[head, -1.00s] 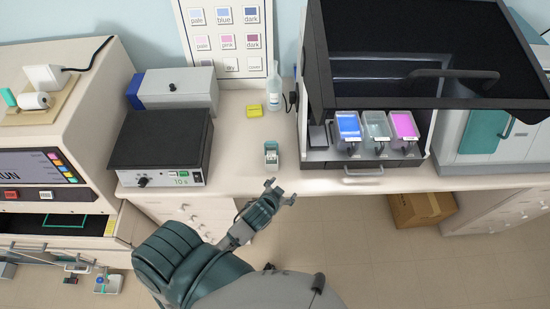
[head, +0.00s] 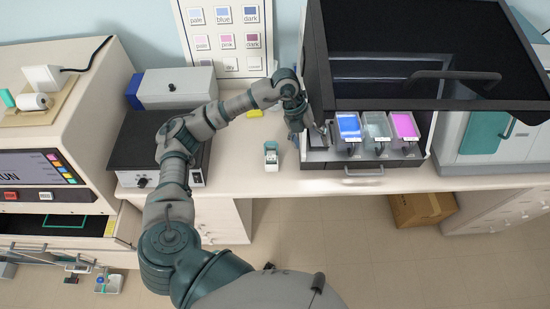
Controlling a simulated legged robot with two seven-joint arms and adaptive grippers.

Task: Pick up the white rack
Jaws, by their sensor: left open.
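A small white rack (head: 271,155) stands on the bench near its front edge, left of the staining hood. It is upright and nothing touches it. My left gripper (head: 310,138) hangs above the bench, to the right of and behind the rack, at the left edge of the hood's tray. It points down, is open, and seems empty. My left arm hides part of the bench behind it. My right gripper is not in view.
Blue (head: 348,127), clear (head: 376,130) and pink (head: 404,126) staining baths stand in the hood. The raised dark hood lid (head: 440,50) overhangs them. A yellow block (head: 255,113) lies behind the rack. A dark-topped heater box (head: 130,145) stands left.

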